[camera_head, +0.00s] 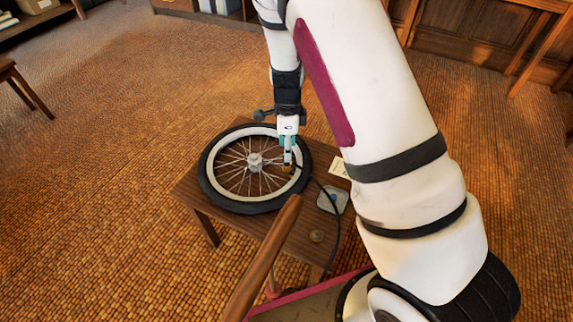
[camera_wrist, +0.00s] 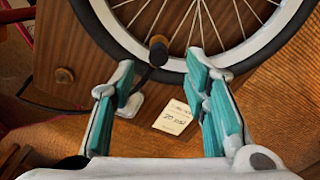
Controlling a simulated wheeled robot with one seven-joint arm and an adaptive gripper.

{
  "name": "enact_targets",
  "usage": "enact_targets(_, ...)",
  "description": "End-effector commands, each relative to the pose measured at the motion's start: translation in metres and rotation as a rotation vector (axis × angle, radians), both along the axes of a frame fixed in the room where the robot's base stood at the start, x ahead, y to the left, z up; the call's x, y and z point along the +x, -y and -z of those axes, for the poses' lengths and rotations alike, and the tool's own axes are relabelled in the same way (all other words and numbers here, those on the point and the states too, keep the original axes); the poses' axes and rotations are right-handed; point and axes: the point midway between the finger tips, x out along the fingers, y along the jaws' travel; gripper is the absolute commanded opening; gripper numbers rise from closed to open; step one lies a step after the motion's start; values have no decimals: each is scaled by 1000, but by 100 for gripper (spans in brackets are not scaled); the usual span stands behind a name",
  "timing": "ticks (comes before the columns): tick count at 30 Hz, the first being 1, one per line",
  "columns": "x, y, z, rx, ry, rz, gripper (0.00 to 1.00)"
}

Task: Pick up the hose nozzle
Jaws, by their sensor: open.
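The hose nozzle (camera_wrist: 158,48) shows in the wrist view as a small dark piece with a brownish end, beside the wheel's tyre. A thin black hose (camera_wrist: 95,108) runs from it to the left. In the head view the nozzle (camera_head: 287,168) is a small brassy spot just below my gripper (camera_head: 288,155), at the wheel's right side. In the wrist view my gripper (camera_wrist: 160,64) is open, with teal pads apart and nothing held between them. The nozzle appears between and beyond the fingertips; I cannot tell the exact gap.
A spoked wheel (camera_head: 208,188) with a black tyre lies on a small wooden table (camera_head: 278,248). A paper note (camera_wrist: 174,117) reading "20 psi", a grey box (camera_head: 332,200) and a round knob (camera_head: 316,236) are also there. A wooden bar (camera_head: 262,262) crosses the foreground.

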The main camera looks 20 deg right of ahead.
Motion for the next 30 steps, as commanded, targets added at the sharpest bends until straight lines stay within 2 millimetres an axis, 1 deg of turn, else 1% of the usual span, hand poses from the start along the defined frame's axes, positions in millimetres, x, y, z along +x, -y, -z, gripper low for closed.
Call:
enact_targets(5, 0, 0, 8, 0, -1, 0, 42)
enact_targets(7, 0, 0, 14, 0, -1, 0, 42)
enact_targets(15, -1, -2, 52, 0, -2, 0, 42)
enact_targets(18, 0, -3, 57, 0, 0, -1, 42)
enact_targets(23, 0, -3, 56, 0, 0, -1, 42)
enact_targets(24, 0, -3, 56, 0, 0, -1, 37)
enact_targets(29, 0, -3, 55, 0, 0, -1, 1)
enact_targets(30, 0, -3, 55, 0, 0, -1, 0)
